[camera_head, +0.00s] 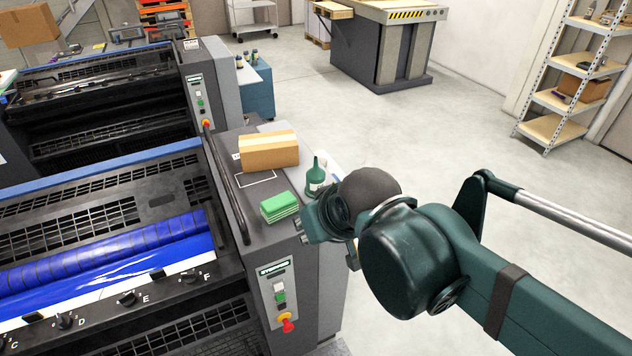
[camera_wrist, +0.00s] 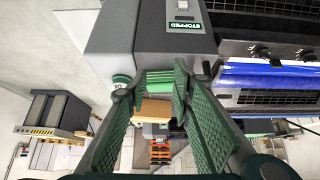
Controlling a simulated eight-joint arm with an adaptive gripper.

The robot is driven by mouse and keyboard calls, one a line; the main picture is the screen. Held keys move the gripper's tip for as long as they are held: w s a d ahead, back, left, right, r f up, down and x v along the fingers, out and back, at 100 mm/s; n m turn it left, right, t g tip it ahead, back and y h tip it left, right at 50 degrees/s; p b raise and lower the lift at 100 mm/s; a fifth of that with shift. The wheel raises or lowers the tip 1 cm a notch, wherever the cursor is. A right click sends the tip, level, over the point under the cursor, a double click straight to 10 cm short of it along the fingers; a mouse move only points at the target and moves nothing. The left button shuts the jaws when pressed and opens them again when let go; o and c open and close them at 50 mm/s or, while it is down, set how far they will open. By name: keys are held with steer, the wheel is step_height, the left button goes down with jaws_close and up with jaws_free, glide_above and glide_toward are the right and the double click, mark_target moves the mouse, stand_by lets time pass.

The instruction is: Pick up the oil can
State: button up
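The oil can (camera_head: 315,177) is dark green with a pale label and a thin upright spout. It stands on the grey top at the end of the near press, partly hidden by my gripper (camera_head: 322,218) in the head view. In the wrist view the oil can (camera_wrist: 121,79) shows at the left, outside the left finger and partly covered by it. My gripper (camera_wrist: 166,82) is open, its two green fingers spread apart. It is near the can, and I cannot tell whether it touches it. No object is clearly held between the fingers.
A stack of green cloths or pads (camera_head: 280,207) lies left of the can. A cardboard box (camera_head: 268,150) stands behind it on the same top. The press (camera_head: 105,225) with a dark rail fills the left. Open floor (camera_head: 440,130) lies to the right.

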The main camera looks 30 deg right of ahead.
steer(key=o, duration=0.9)
steer(key=shift+c, duration=0.2)
steer(key=shift+w+r, duration=0.1)
steer(key=m+g+h+p, duration=0.3)
steer(key=m+p, duration=0.4)
steer(key=p, duration=0.1)
glide_toward(315, 171)
steer(key=x, duration=0.4)
steer(key=shift+w+f, duration=0.1)
steer(key=shift+f, duration=0.3)
steer(key=shift+w+d+f+g, duration=0.25)
steer(key=shift+w+f+g, duration=0.05)
steer(key=shift+f, duration=0.05)
